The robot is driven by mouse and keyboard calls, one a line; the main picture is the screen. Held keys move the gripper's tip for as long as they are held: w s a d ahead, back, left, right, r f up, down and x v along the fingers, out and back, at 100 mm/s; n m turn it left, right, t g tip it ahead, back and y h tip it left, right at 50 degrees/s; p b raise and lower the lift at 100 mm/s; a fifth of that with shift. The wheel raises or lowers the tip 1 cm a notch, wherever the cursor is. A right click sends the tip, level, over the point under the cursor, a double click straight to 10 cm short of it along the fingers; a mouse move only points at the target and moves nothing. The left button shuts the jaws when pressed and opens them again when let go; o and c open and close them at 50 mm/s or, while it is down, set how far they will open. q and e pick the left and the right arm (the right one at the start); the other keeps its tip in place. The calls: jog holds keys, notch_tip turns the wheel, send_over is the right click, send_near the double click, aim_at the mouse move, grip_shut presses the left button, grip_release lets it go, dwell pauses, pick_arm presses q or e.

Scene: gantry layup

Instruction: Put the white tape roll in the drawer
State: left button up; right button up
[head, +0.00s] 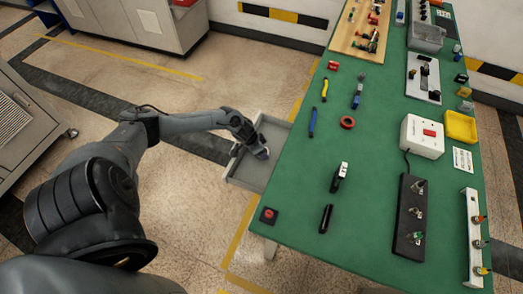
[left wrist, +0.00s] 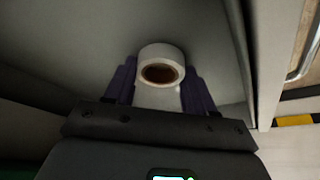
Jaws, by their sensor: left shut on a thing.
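The white tape roll (left wrist: 161,56) is between the two dark purple fingers of my left gripper (left wrist: 160,82), which is shut on it. In the head view my left gripper (head: 262,153) is low at the open grey drawer (head: 250,174) on the table's left side, over or inside it. The tape roll is hidden by my gripper in the head view. In the left wrist view the drawer's grey floor and walls (left wrist: 75,40) surround the roll. I cannot tell whether the roll touches the drawer floor. My right gripper is in neither view.
The green table (head: 300,220) holds pliers (head: 325,89), a red ring-shaped roll (head: 347,122), a white box with a red switch (head: 422,136) and a yellow tray (head: 461,127). A red button box (head: 268,215) sits at the near left edge. Open floor lies left of the drawer.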

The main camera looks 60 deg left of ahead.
pick_arm(q)
jog(key=shift+f, duration=0.15)
jog(key=o, duration=1)
jog(key=p+v, duration=0.5)
jog(key=v, duration=0.7)
